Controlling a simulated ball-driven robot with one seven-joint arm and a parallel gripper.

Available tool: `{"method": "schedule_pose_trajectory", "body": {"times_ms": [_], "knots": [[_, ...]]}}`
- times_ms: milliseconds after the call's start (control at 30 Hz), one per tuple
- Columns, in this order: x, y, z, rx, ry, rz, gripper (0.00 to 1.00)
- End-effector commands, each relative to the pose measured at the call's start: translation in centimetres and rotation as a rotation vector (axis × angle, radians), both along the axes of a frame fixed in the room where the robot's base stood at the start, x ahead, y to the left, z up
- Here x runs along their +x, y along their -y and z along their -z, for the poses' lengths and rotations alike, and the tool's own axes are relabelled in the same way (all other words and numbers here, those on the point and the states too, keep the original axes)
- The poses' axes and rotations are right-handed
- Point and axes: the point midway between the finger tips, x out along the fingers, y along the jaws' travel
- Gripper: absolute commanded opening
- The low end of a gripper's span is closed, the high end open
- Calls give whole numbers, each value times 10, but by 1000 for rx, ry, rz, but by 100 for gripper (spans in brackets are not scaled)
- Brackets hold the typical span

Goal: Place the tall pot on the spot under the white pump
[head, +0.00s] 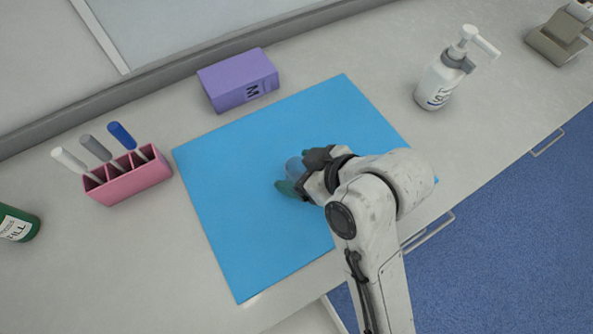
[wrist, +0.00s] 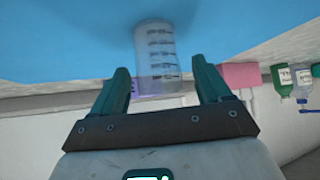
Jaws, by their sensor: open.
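A clear pot with dark graduation marks (wrist: 157,50) stands on the blue mat in the wrist view, which looks upside down. In the head view it is a pale translucent shape (head: 295,167), mostly hidden by my gripper. My gripper (head: 300,173) is open over the middle of the mat, its green fingers to either side of the pot. In the wrist view the fingers (wrist: 162,84) show a gap on both sides of the pot. The white pump bottle (head: 437,84) stands upright on the counter, right of the mat. No marked spot is visible under it.
The blue mat (head: 222,200) is otherwise bare. A purple box (head: 238,80) stands at its back edge. A beige device (head: 562,38) is far right. Counter around the pump bottle is clear.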

Motion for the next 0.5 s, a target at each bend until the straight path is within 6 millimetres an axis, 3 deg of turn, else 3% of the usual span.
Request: {"method": "schedule_pose_trajectory", "body": {"times_ms": [367, 500], "knots": [[6, -8, 9, 1, 2, 0, 77], [6, -8, 9, 1, 2, 0, 65]]}}
